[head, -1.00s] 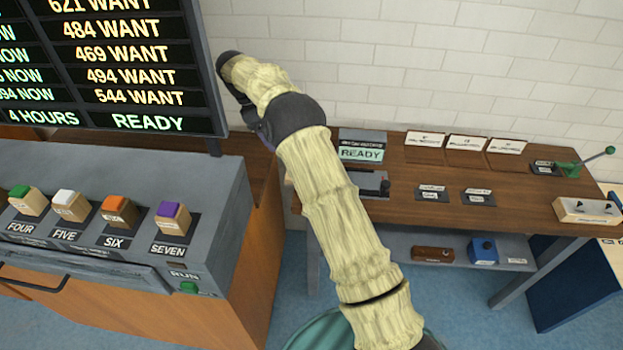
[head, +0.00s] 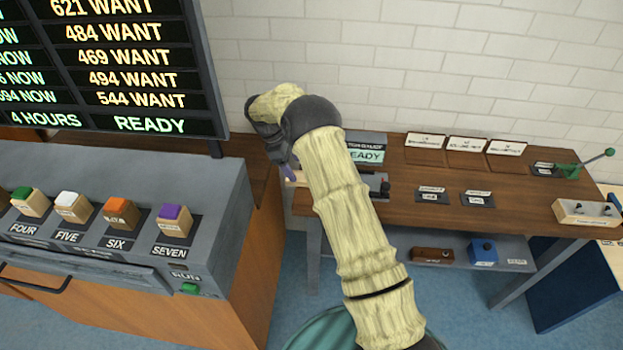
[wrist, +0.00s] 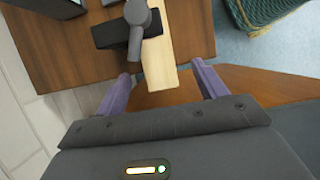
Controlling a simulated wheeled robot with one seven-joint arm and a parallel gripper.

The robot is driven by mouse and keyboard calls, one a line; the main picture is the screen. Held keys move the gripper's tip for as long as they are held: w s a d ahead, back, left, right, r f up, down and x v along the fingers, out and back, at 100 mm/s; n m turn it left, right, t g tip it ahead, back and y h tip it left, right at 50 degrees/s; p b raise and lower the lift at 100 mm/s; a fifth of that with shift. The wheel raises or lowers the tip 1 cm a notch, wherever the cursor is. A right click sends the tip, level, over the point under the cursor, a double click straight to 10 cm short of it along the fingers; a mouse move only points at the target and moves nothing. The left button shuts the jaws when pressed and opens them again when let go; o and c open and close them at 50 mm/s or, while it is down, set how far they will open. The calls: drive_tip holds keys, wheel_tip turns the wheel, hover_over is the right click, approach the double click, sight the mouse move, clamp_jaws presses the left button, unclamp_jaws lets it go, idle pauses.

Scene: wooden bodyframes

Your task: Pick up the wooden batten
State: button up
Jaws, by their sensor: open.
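The pale wooden batten (wrist: 160,66) lies in the wrist view on a brown bench, partly under a grey and black device (wrist: 136,30). Its near end sticks out toward my gripper. My gripper (wrist: 161,72) is open, with one purple finger on each side of the batten's end in the picture and gaps to both. I cannot tell how far above it the fingers are. In the head view my gripper (head: 288,172) is at the bench's left end, mostly behind my arm. Only a small pale bit of the batten (head: 299,178) shows there.
A grey console (head: 120,180) with coloured blocks stands to the left, under a large board (head: 110,70). A white brick wall is behind.

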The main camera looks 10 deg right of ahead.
drive_tip(key=x, duration=0.2)
drive_tip(key=p+x, duration=0.1)
drive_tip(key=x, duration=0.1)
drive_tip(key=shift+w+d+f, duration=0.1)
drive_tip(key=shift+d+f, duration=0.05)
drive_tip(key=shift+d, duration=0.3)
drive_tip(key=shift+f, duration=0.35)
drive_tip(key=c, duration=1.1)
drive_tip(key=s+a+b, duration=0.1)
drive_tip(key=s+a, duration=0.1)
drive_tip(key=s, duration=0.3)
drive_tip(key=s+a+b, duration=0.1)
drive_tip(key=s, duration=0.5)
drive_tip(key=s+a+b, duration=0.1)
drive_tip(key=s+a, duration=0.1)
drive_tip(key=s, duration=0.4)
drive_tip(key=shift+s+a+r, duration=0.1)
drive_tip(key=shift+a+r, duration=0.05)
drive_tip(key=shift+a, duration=0.15)
